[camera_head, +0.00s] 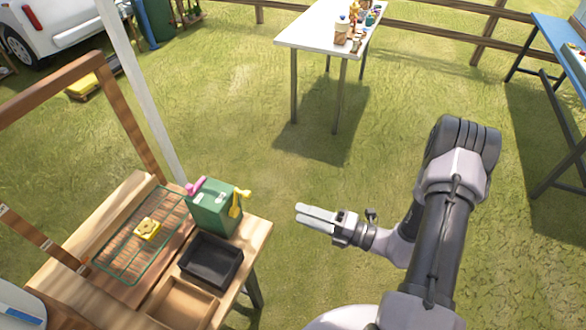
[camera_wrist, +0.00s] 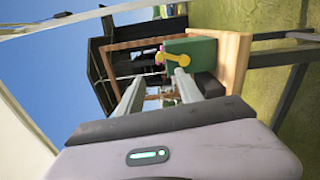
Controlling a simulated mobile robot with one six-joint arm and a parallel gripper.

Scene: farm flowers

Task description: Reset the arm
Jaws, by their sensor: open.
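My gripper (camera_head: 316,217) is in the head view, held over the grass to the right of the wooden workbench. Its two pale fingers point left toward the bench and touch nothing. In the wrist view my gripper (camera_wrist: 158,88) shows two long fingers apart with nothing held between them. My arm reaches in from the lower right and is bent at the elbow. Beyond the fingertips in the wrist view is the green box (camera_wrist: 195,50) with a yellow handle, on the bench.
The wooden workbench (camera_head: 258,236) carries a green box (camera_head: 213,210), a wire rack (camera_head: 118,262) with a yellow block (camera_head: 147,229), a black tray (camera_head: 233,247) and a wooden tray (camera_head: 205,296). A white table (camera_head: 310,30) with small items stands behind; a blue table (camera_head: 556,38) is right. Grass between is clear.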

